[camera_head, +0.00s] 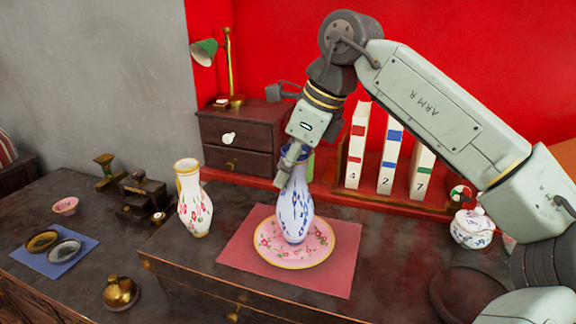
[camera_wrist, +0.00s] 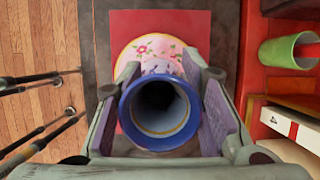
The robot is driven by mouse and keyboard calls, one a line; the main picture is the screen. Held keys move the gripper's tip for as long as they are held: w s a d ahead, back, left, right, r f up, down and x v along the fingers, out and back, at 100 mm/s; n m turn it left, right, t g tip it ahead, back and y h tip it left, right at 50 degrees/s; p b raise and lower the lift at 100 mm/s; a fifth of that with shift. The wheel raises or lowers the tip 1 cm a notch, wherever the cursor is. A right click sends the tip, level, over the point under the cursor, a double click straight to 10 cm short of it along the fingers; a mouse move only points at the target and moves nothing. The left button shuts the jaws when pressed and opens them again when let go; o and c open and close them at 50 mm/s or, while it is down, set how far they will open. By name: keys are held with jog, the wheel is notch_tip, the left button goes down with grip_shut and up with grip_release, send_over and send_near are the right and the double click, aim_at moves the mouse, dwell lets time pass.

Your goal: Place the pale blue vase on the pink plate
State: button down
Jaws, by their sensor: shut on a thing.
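The pale blue vase (camera_head: 295,208) with blue flower patterns stands upright over the pink plate (camera_head: 317,250). Its base appears to be on the plate, though I cannot tell for certain whether it touches. My gripper (camera_head: 292,155) is shut on the vase near its neck. In the wrist view the vase's blue rim (camera_wrist: 160,112) lies between the two fingers of my gripper (camera_wrist: 166,100). The floral plate (camera_wrist: 150,47) shows beyond it, partly hidden by the vase. The plate lies on a red mat (camera_head: 240,250).
A white vase with red flowers (camera_head: 194,205) stands left of the mat. Numbered white binders (camera_head: 388,157) stand behind to the right. A green cup (camera_wrist: 286,51) is near the gripper's right side. A lidded jar (camera_head: 472,229) is at right.

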jog(key=shift+f, duration=0.25)
jog(key=shift+f, duration=0.2)
jog(key=c, duration=1.1)
grip_release()
jog(key=v, duration=1.2)
jog(key=shift+s+r, duration=0.1)
jog(key=shift+r, duration=0.1)
